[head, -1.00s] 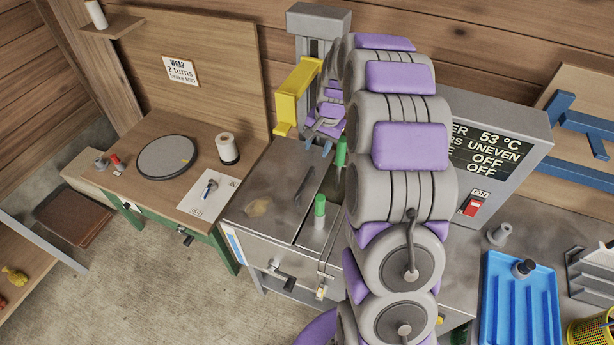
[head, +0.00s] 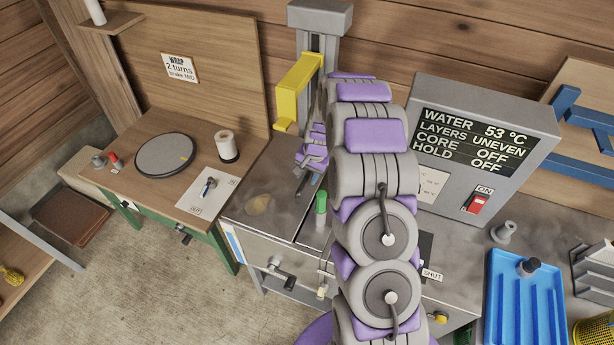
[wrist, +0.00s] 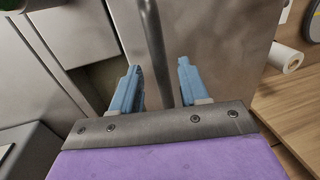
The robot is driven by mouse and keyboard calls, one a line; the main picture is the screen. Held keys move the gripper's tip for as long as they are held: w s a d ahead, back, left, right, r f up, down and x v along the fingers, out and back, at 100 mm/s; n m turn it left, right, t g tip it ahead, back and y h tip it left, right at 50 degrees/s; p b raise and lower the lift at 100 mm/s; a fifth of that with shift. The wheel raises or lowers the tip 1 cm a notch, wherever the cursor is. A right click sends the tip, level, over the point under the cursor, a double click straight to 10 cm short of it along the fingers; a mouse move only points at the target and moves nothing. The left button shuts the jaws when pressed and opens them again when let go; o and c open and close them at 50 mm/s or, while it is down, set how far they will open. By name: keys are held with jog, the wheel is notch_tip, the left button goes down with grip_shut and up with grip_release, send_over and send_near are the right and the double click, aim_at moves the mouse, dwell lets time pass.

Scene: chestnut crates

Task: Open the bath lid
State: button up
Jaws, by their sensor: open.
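The bath lid (head: 262,190) is a flat grey metal plate on the bench unit, with a brownish patch. It lies flat. A dark bar handle runs along it; in the wrist view the handle (wrist: 151,30) reaches down between my fingers. My gripper (head: 306,180) is open over the handle, one finger on each side; in the wrist view its blue fingertips (wrist: 160,78) stand apart. I cannot tell whether either finger touches the bar. The lid (wrist: 220,45) also fills the wrist view's middle and right. My arm hides part of the unit.
A green-capped post (head: 320,203) stands close to my gripper. A yellow bracket (head: 297,90) on a grey column (head: 322,22) rises behind it. A display box (head: 480,140) with a red switch stands right. A turntable bench (head: 150,185) lies left. A blue tray (head: 524,300) sits right.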

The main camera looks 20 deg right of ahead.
jog(key=shift+a+f, duration=0.1)
jog(key=shift+f, duration=0.2)
jog(key=shift+c, duration=0.2)
grip_shut()
dwell(0.3)
